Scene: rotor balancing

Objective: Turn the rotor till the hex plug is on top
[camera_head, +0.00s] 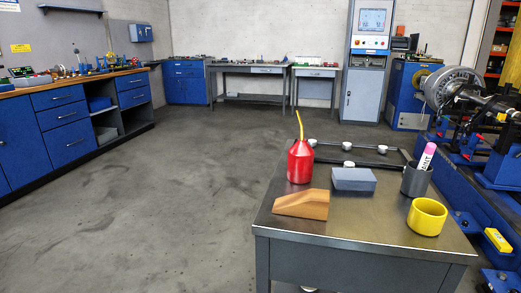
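The rotor (452,84) is a grey metal disc with a shaft, mounted on the blue balancing machine (497,166) at the right edge. Its shaft (497,103) runs toward the right edge, where the picture cuts it off. The rotor is small in this view, and I cannot make out the hex plug or where it sits on the rim. Neither of my grippers is in view.
A metal table in front holds a red oil can (300,162), a wooden block (302,204), a grey-blue box (354,179), a dark cup (416,180) and a yellow ring-shaped cup (427,217). Blue cabinets (65,125) line the left. The floor (190,190) between is clear.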

